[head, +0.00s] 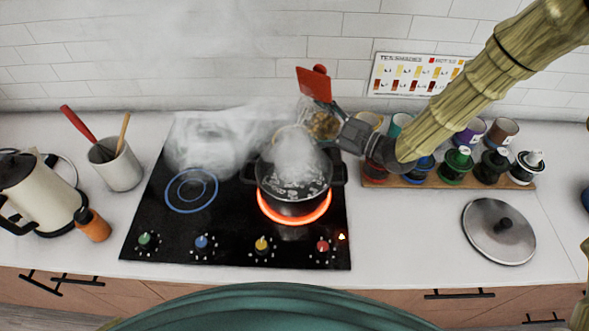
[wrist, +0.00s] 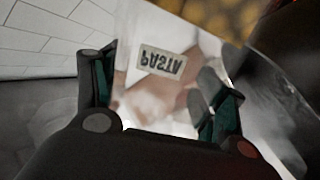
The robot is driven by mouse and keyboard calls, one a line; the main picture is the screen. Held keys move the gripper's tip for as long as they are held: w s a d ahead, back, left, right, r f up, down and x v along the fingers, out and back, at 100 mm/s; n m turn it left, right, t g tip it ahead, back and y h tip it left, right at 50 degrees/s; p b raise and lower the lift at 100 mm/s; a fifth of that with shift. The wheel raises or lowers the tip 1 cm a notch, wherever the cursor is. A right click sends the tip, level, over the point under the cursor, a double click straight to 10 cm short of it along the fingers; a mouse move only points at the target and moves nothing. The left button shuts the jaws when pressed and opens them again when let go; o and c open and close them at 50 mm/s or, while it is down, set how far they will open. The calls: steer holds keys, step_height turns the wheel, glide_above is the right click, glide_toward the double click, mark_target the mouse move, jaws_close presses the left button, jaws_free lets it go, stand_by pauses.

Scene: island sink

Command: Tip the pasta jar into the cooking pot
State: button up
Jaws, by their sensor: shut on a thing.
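The dark cooking pot (head: 292,207) stands on a glowing burner, with water bubbling and steam rising that partly veils it. My gripper (head: 345,132) is just behind and to the right of the pot in the head view. It is shut on the clear pasta jar (head: 323,125), whose outline is partly hidden by steam and the gripper. In the wrist view, the jar (wrist: 160,95) sits between both fingers, its PASTA label upside down. Yellowish pasta shows at the top right there. I cannot tell the jar's exact tilt.
The pot lid (head: 485,232) lies on the counter at right. Several coloured jars stand on a wooden board (head: 400,184) beneath my arm. A kettle (head: 40,195) and a utensil crock (head: 118,168) stand left of the black hob (head: 150,235). A red flat piece (head: 314,85) shows above my gripper.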

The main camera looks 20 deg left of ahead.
steer(key=shift+s+a+f+n, duration=0.15)
steer(key=shift+f+n, duration=0.1)
steer(key=shift+n, duration=0.55)
steer(key=shift+r+n, duration=0.1)
steer(key=shift+n, duration=0.6)
steer(key=shift+r+n, duration=0.65)
steer(key=shift+n, duration=0.25)
steer(key=shift+f+n, duration=0.2)
steer(key=shift+n, duration=0.1)
steer(key=shift+f+n, duration=0.1)
steer(key=shift+n, duration=0.6)
steer(key=shift+s+a+f+n, duration=0.1)
steer(key=shift+s+n, duration=0.2)
steer(key=shift+s+f+n, duration=0.1)
steer(key=shift+s+n, duration=0.3)
steer(key=shift+s, duration=0.15)
steer(key=shift+s+f+b, duration=0.15)
steer(key=shift+f+b, duration=0.25)
steer(key=shift+b, duration=0.2)
steer(key=shift+f+n+b, duration=0.2)
steer(key=shift+n+b, duration=0.5)
steer(key=shift+b, duration=0.3)
steer(key=shift+s+a+r, duration=0.1)
steer(key=shift+s+a+r+n, duration=0.1)
steer(key=shift+a+r+n, duration=0.1)
steer(key=shift+r+n, duration=0.15)
steer(key=shift+b, duration=0.4)
